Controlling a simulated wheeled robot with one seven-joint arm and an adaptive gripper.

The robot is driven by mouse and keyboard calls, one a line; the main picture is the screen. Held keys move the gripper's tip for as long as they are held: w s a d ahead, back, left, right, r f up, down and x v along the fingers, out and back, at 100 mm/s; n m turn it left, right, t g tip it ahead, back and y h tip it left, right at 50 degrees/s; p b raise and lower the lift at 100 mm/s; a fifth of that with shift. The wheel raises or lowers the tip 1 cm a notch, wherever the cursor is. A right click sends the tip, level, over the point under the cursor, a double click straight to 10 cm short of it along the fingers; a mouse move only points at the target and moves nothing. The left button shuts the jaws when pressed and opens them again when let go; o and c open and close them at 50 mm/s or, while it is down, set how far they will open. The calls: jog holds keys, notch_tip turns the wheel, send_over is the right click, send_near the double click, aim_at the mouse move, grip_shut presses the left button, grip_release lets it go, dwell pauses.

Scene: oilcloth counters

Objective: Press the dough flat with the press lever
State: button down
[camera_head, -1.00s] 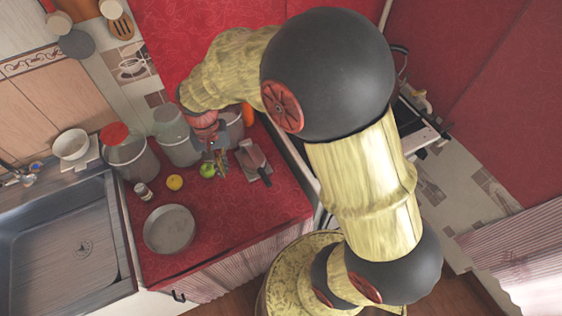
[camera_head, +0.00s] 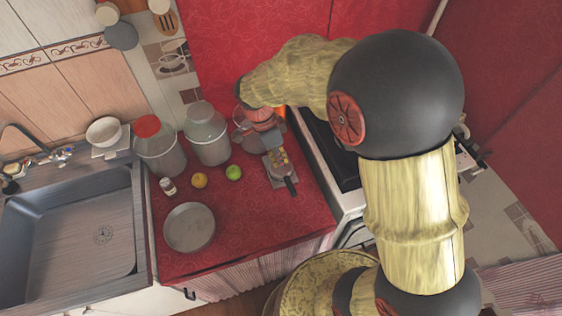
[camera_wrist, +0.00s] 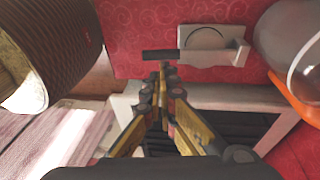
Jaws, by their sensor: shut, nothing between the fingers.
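The press is a small grey device at the counter's right side; its plate (camera_wrist: 205,40) shows a round outline in the wrist view. Its dark handle (camera_head: 291,186) points toward the counter's front in the head view, and shows as a black bar (camera_wrist: 160,55) in the wrist view. My gripper (camera_head: 279,160) is shut and empty, above the press in the head view. In the wrist view its fingertips (camera_wrist: 163,68) appear right beside the black handle; I cannot tell whether they touch. I cannot make out the dough or how far the lever is lowered.
A green fruit (camera_head: 233,173), a yellow fruit (camera_head: 200,180), a small shaker (camera_head: 168,186) and a round grey pan (camera_head: 189,228) are left of the press. Jars (camera_head: 207,135) stand behind. The stove (camera_head: 335,160) is close on the right, the sink (camera_head: 70,235) far left.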

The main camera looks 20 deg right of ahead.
aim_at(290, 185)
jog(key=b+x, duration=0.2)
jog(key=x, duration=0.9)
jog(key=shift+b, duration=0.35)
